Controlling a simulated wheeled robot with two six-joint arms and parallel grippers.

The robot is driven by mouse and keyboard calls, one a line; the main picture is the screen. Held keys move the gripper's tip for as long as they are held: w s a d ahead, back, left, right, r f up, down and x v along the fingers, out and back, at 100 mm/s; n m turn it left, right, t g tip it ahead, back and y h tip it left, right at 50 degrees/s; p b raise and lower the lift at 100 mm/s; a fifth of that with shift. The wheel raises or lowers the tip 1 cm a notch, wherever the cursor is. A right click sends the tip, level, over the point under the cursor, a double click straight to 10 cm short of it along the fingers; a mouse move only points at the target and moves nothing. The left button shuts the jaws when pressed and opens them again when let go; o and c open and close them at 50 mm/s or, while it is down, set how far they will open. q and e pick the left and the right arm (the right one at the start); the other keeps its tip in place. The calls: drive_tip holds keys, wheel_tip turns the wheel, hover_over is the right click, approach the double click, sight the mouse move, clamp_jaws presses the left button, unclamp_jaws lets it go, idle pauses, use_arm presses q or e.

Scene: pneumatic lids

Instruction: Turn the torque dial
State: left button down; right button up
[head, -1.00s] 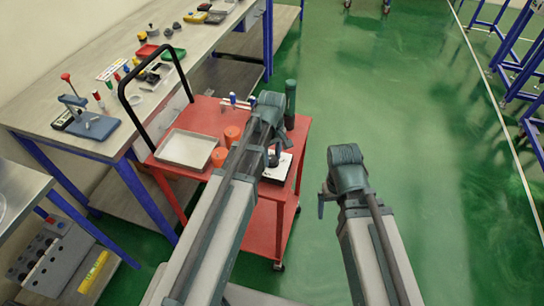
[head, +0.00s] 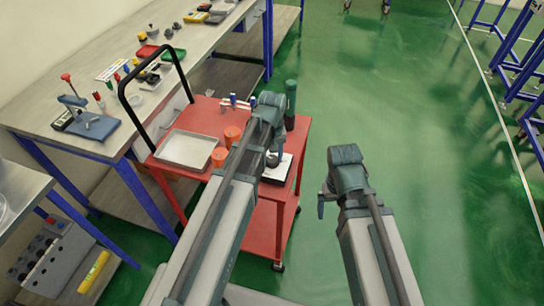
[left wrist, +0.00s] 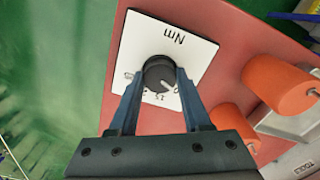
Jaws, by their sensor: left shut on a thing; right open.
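The torque dial is a round black knob (left wrist: 159,72) on a white plate (left wrist: 192,45) marked "Nm" with several numbers. The plate (head: 283,166) lies on the red cart's top in the head view. My left gripper (head: 272,158) reaches down onto the dial from above. In the left wrist view its two fingers (left wrist: 159,80) are closed on opposite sides of the knob. A light pointer line shows on the knob's lower right, near the numbers; the fingers hide some of the numbers. My right gripper (head: 322,202) is open and empty over the green floor, right of the cart.
The red cart (head: 205,106) also carries a metal tray (head: 186,149), two orange cylinders (head: 232,135) and a dark green cylinder (head: 291,98). Its black handle (head: 122,80) rises at the left. A cluttered workbench (head: 40,112) stands beyond it. The floor to the right is free.

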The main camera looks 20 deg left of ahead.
use_arm(q)
drive_tip(key=m, duration=0.4)
drive_tip(key=shift+s+m, duration=0.1)
drive_tip(key=shift+m, duration=0.2)
drive_tip(key=m, duration=0.4)
drive_tip(key=shift+m, duration=0.3)
drive_tip(key=m, duration=0.4)
drive_tip(key=shift+m, duration=2.3)
drive_tip(key=shift+c, duration=1.8)
unclamp_jaws()
